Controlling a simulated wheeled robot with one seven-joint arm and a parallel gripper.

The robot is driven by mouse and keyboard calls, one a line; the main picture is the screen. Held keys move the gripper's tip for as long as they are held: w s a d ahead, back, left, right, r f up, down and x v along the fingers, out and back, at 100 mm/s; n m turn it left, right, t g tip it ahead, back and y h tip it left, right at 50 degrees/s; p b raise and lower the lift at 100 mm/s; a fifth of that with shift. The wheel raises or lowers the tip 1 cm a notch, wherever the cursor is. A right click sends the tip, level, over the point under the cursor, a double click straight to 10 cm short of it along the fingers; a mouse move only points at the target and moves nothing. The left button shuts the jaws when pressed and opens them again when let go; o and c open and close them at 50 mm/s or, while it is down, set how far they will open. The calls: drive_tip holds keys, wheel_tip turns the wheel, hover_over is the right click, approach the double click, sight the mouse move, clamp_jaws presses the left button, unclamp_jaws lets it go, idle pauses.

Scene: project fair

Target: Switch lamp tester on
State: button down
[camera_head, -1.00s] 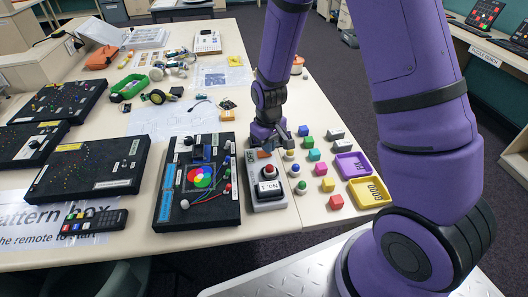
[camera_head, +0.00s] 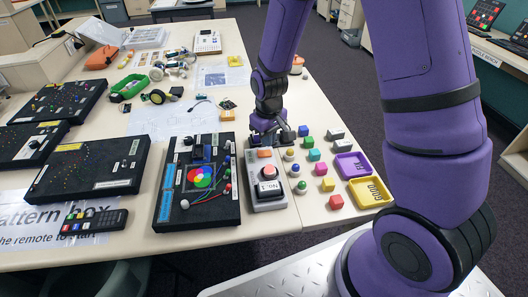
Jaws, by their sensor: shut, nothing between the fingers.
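The lamp tester (camera_head: 265,190) is a grey box with a black "No. 1" plate, near the table's right side. A lamp dome (camera_head: 268,170) on it looks pale pinkish-red and bright. An orange rocker switch (camera_head: 264,153) sits at its far end and is uncovered. My gripper (camera_head: 270,143) is shut and empty, just behind the far end of the tester, close to the switch. I cannot tell whether its fingertips touch the box.
A black board with a colour wheel (camera_head: 198,215) stands close to the left of the tester. A purple tray (camera_head: 352,166) and a yellow tray (camera_head: 369,191) sit by the right edge.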

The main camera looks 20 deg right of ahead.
drive_tip(key=shift+r, duration=1.85)
wheel_tip(320, 180, up, 18)
drive_tip(key=m+t, duration=0.2)
drive_tip(key=t, duration=0.1)
hover_over(268, 152)
drive_tip(key=s+d, duration=0.4)
drive_tip(key=s, duration=0.4)
drive_tip(key=s+d+r+m+t, duration=0.1)
drive_tip(key=s+d+r+t, duration=0.1)
drive_tip(key=s+r, duration=0.8)
drive_tip(key=s+d, duration=0.1)
drive_tip(key=s, duration=0.4)
drive_tip(key=shift+r+m, duration=0.15)
drive_tip(key=shift+m, duration=0.25)
